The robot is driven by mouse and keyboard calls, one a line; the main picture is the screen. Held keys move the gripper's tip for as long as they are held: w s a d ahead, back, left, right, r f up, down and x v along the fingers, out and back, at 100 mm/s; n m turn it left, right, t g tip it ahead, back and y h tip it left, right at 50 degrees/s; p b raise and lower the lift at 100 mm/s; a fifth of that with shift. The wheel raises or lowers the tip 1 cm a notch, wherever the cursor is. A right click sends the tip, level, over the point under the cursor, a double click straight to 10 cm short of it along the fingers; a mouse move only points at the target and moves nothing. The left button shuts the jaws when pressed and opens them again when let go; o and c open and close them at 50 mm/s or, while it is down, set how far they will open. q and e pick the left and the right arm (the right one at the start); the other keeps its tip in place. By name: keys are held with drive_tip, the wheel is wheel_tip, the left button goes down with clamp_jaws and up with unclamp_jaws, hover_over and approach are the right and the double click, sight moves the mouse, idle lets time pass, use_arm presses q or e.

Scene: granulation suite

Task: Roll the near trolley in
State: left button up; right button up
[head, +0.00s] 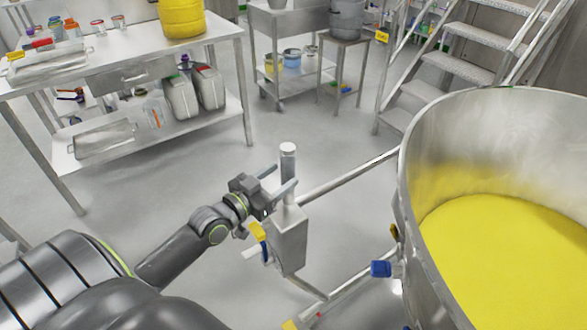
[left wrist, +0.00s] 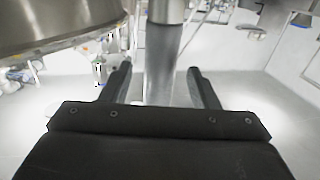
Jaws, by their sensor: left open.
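The near trolley is a large round steel bowl (head: 425,230) holding yellow powder (head: 510,245), with steel rails (head: 350,178) running low on its left side to an upright post (head: 288,160) with a grey box body (head: 289,240). My left gripper (head: 282,182) is open at the upper part of this post, with a finger on either side of it. In the left wrist view the post (left wrist: 160,60) stands between the two open fingers, and the bowl's underside (left wrist: 60,25) shows at upper left. Whether the fingers touch the post I cannot tell. My right gripper is not in view.
A steel bench (head: 100,62) with a yellow tub (head: 182,18), jars and canisters stands at the upper left. A small cart (head: 283,20) and a stool with a pot (head: 346,18) are behind. Metal stairs (head: 460,52) rise at the upper right. The floor (head: 190,165) between is clear.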

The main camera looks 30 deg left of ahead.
sight(294, 168)
use_arm(q)
drive_tip(key=shift+w+d, duration=0.25)
drive_tip(key=shift+w, duration=1.05)
drive_tip(key=shift+w+d, duration=0.25)
drive_tip(key=shift+w, duration=1.05)
clamp_jaws()
